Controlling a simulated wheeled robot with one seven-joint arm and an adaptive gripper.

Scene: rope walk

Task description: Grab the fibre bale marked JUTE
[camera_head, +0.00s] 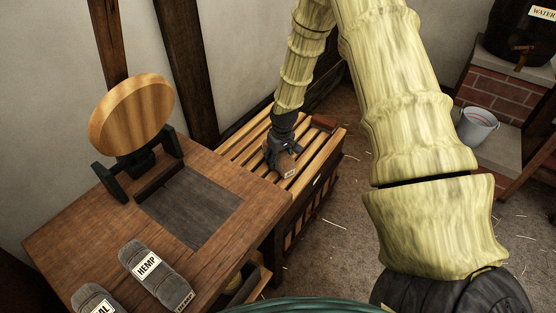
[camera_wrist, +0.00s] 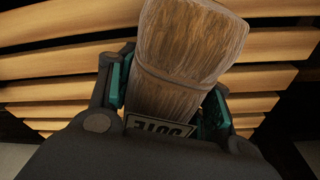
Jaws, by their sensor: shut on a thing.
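The fibre bale marked JUTE (camera_wrist: 186,55) is brown and bound, with its label partly hidden by my gripper's body in the wrist view. My gripper (camera_wrist: 168,88) is shut on it, with a teal-padded finger on each side. In the head view, my gripper (camera_head: 279,146) points down over a slatted wooden rack, and the bale (camera_head: 283,163) shows small beneath it. I cannot tell whether the bale touches the slats.
The slatted rack (camera_head: 240,153) adjoins a wooden table (camera_head: 98,223). On the table are a bale marked HEMP (camera_head: 151,269), another partly cut-off bale (camera_head: 93,300) and a round wooden disc on a stand (camera_head: 131,113). A bucket (camera_head: 477,128) stands at the right.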

